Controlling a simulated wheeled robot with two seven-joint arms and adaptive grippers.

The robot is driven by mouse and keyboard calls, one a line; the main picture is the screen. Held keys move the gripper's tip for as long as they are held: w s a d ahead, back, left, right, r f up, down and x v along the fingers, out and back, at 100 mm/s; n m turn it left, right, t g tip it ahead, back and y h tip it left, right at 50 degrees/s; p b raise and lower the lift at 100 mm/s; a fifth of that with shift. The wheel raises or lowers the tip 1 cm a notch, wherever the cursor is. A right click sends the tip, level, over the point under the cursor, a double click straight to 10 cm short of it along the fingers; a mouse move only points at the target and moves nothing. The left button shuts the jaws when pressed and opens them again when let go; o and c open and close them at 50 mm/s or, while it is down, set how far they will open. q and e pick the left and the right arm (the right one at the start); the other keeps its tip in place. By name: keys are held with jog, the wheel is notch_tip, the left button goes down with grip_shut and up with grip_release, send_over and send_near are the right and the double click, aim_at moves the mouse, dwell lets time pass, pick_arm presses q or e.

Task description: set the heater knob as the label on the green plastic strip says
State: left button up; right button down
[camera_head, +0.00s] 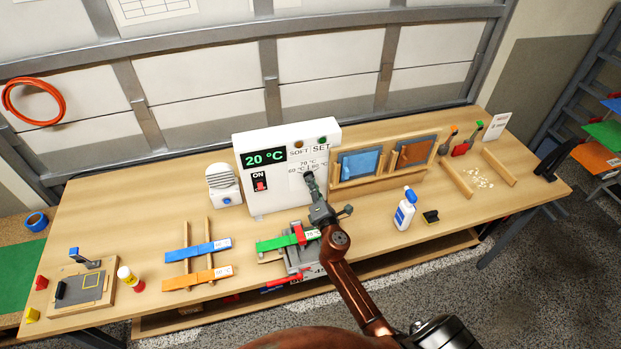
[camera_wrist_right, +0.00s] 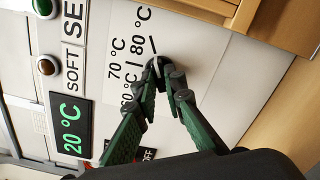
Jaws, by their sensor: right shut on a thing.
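The white heater unit (camera_head: 262,200) stands at the back of the bench, with a green 20 °C display (camera_head: 264,158). Its dial has 60, 70 and 80 °C marks, seen large in the right wrist view, with a short black line (camera_wrist_right: 153,45) near the 80 mark. My right gripper (camera_head: 309,178) is at the dial, its fingers (camera_wrist_right: 163,70) shut on the knob, which they mostly hide; I cannot read its setting. The green plastic strip (camera_head: 275,242) lies in front of the heater at a grey fixture; its small white label (camera_head: 314,235) seems to read 75 °C. My left gripper is out of view.
A red ON switch (camera_head: 260,186) and the SOFT and SET lamps are on the panel. Blue (camera_head: 198,250) and orange (camera_head: 197,278) strips lie on rails at left. A wooden frame with panels (camera_head: 385,160) stands close right of the heater. A white bottle (camera_head: 405,211) stands right of my arm.

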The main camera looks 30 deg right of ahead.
jog(key=n+p, duration=0.1)
jog(key=n, duration=0.3)
jog(key=shift+n, duration=0.3)
jog(key=n+p, duration=0.2)
jog(key=n, duration=0.2)
jog(key=shift+n, duration=0.3)
jog(key=shift+f, duration=0.1)
